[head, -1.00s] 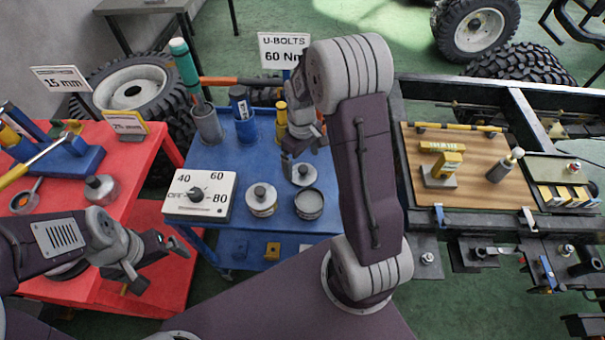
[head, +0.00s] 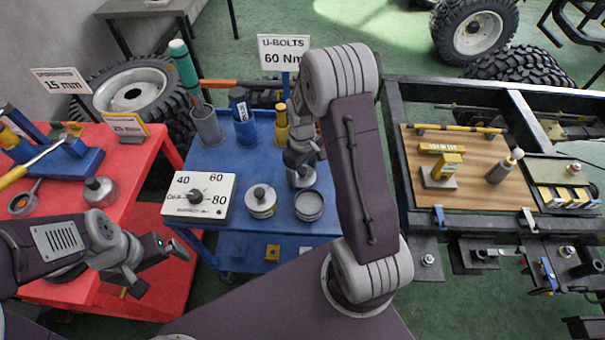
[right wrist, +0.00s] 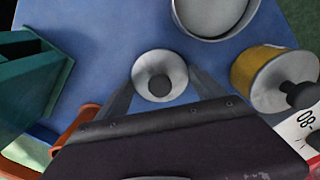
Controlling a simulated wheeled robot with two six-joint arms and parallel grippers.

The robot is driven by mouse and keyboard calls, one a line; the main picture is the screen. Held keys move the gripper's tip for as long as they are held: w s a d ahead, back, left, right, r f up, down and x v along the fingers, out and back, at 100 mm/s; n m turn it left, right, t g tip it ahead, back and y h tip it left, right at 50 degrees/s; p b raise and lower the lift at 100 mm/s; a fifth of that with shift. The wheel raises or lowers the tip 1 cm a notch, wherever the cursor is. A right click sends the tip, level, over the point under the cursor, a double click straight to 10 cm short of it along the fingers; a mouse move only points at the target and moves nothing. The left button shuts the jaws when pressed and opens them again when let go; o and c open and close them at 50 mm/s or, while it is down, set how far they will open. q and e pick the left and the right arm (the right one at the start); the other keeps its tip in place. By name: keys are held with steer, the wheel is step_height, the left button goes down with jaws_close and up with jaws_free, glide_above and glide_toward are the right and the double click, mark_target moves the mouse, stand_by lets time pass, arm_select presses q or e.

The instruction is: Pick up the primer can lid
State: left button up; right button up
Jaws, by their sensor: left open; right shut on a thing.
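The primer can lid (right wrist: 160,75) is a round grey disc with a dark knob on the blue cart top. In the head view the lid (head: 302,177) shows only partly under my right gripper (head: 299,160). In the right wrist view the fingers of my right gripper (right wrist: 162,88) are on both sides of the lid, shut on it. An open can (head: 309,205) stands just in front of the lid; it also shows in the right wrist view (right wrist: 214,14). My left gripper (head: 162,268) is open and empty near the red cart's front right.
A lidded can (head: 261,202) with a yellow band stands left of the open can. The dial box (head: 200,196) is farther left on the blue cart (head: 224,152). Blue and yellow bottles and a grey holder stand behind. A chassis frame (head: 405,180) lies to the right.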

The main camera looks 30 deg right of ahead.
mark_target(302, 169)
steer(key=shift+r, duration=0.1)
steer(key=shift+w+r, duration=0.1)
steer(key=shift+r, duration=0.2)
step_height(302, 169, up, 3)
steer(key=shift+r, duration=0.1)
steer(key=s+d+r, duration=0.7)
steer(key=s, duration=0.2)
steer(key=shift+s+d+p, duration=0.15)
steer(key=shift+p, duration=0.3)
